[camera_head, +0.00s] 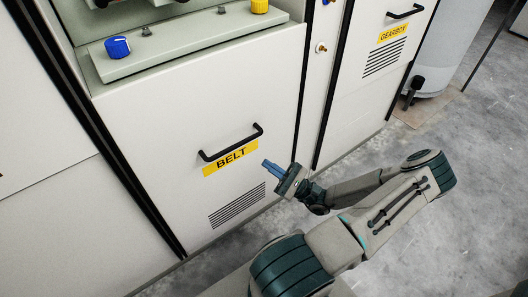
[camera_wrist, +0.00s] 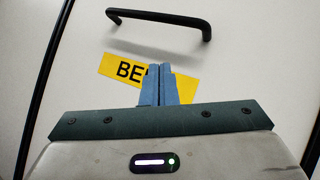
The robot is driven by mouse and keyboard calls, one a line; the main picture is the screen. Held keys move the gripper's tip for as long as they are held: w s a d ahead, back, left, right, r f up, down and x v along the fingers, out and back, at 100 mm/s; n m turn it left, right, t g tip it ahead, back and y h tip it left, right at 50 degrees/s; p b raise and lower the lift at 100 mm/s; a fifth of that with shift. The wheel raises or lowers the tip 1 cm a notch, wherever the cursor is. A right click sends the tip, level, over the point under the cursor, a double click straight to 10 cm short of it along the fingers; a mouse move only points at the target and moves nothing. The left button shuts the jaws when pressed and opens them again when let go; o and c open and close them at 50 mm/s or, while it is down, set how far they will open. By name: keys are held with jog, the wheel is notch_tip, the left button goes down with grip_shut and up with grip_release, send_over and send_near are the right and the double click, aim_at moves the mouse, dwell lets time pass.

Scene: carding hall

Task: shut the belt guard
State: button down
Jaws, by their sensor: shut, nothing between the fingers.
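The belt guard (camera_head: 170,130) is a large off-white panel with a yellow BELT label (camera_head: 230,158), a black bar handle (camera_head: 231,143) above the label and a vent grille (camera_head: 237,205) below. The panel looks flush or nearly flush with the cabinet front; I cannot tell whether a small gap remains. My gripper (camera_head: 270,166) has blue fingers, shut and empty, just in front of the panel to the right of the label. In the wrist view the fingers (camera_wrist: 160,68) cover part of the label (camera_wrist: 120,70), below the handle (camera_wrist: 160,24). Contact with the panel cannot be told.
A gearbox panel (camera_head: 375,75) with its own handle (camera_head: 405,12) stands to the right. A ledge with a blue knob (camera_head: 117,47) and a yellow knob (camera_head: 259,6) sits above the guard. A grey cylinder (camera_head: 447,45) stands at the upper right. The concrete floor (camera_head: 470,170) is open at right.

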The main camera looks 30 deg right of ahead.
aim_at(264, 139)
jog(key=d+f+m+t+h+b, duration=0.2)
jog(key=d+f+m+t+h, duration=0.25)
jog(key=m+t+h, duration=0.2)
jog(key=shift+n+g+h, duration=0.25)
jog(key=shift+g+h, duration=0.2)
jog(key=shift+h, duration=0.1)
jog(key=w+a+r+b, duration=0.1)
jog(key=w+r, duration=0.1)
jog(key=r, duration=0.1)
jog(key=w+a+r+b, duration=0.1)
jog(key=w+r, duration=0.1)
jog(key=r, duration=0.2)
jog(key=w+a+r+b, duration=0.1)
jog(key=w+r, duration=0.1)
jog(key=r, duration=0.1)
jog(key=shift+w+r+b, duration=0.1)
jog(key=shift+r+b, duration=0.15)
jog(key=shift+b, duration=0.1)
